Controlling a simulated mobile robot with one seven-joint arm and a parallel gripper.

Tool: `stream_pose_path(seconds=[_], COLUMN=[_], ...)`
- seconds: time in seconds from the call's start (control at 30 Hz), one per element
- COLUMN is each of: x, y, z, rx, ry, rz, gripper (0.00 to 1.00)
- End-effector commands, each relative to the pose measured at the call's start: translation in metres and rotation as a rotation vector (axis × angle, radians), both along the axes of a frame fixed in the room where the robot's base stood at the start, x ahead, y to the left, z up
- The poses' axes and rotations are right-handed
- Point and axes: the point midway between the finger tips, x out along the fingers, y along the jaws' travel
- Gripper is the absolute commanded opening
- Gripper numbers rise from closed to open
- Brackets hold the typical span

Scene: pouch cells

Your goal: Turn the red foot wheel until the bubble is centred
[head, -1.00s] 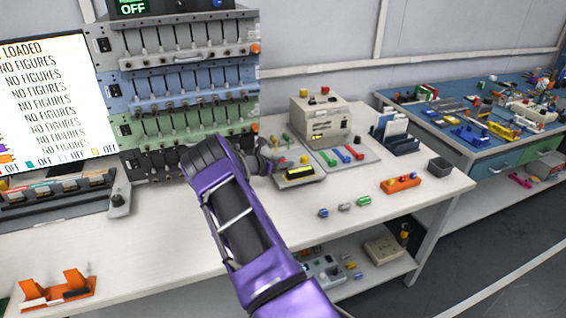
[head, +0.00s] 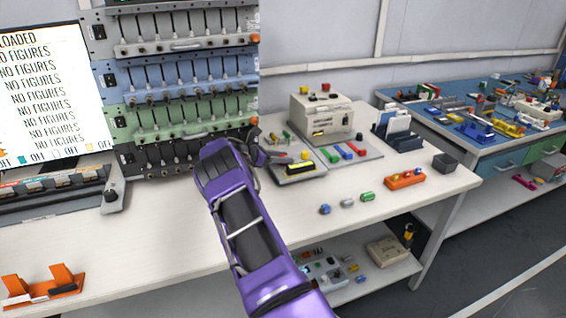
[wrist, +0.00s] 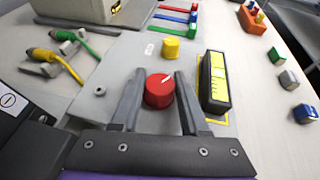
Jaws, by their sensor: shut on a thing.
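The red foot wheel (wrist: 159,91), with a white pointer line on top, sits on a grey plate (wrist: 118,67) in the wrist view. My gripper (wrist: 160,84) has one finger on each side of it and is shut on it. The yellow level vial (wrist: 217,79) in a dark frame lies just right of the wheel. I cannot make out its bubble. A yellow wheel (wrist: 170,48) stands beyond the red one. In the head view, my gripper (head: 268,153) reaches the plate's left side, and my arm partly hides that area.
Green and yellow plugs (wrist: 72,40) lie left of the plate. A beige box (head: 321,117) stands behind. Small blue, grey and green blocks (head: 347,203) and an orange holder (head: 404,179) are to the right. The front bench top is mostly clear.

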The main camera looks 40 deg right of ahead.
Motion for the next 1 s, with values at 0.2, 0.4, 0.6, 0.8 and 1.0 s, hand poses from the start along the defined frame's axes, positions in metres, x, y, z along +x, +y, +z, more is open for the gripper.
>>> stream_pose_path(seconds=[0.2, 0.4, 0.6, 0.8, 1.0], x=[0.001, 0.001, 0.0, 0.003, 0.006], y=[0.0, 0.0, 0.001, 0.019, 0.063], z=[0.002, 0.001, 0.001, 0.01, 0.028], rx=[-0.001, -0.001, 0.0, 0.0, 0.0], ry=[-0.002, -0.001, -0.001, -0.001, -0.001], rz=[0.001, 0.002, 0.002, 0.005, 0.006], gripper=[0.0, 0.57, 0.57, 0.57, 0.57])
